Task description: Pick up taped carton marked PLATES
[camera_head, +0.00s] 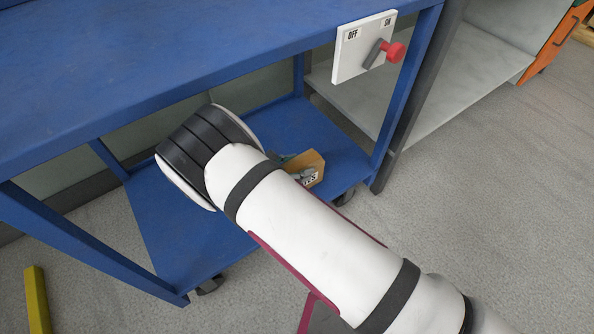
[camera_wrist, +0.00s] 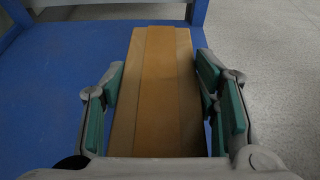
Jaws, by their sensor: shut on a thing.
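The taped carton (camera_head: 312,163) is a small tan box over the lower blue shelf, largely hidden behind my arm. Part of a dark-lettered label shows on its near side; the full word cannot be read. I cannot tell whether the carton rests on the shelf or is raised.
The blue upper shelf (camera_head: 150,75) overhangs my gripper, and blue posts stand at its corners. A white OFF/ON switch plate (camera_head: 350,58) with a red knob hangs at the front right. The lower shelf (camera_head: 165,225) is bare at left. A yellow bar (camera_head: 37,300) is at lower left.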

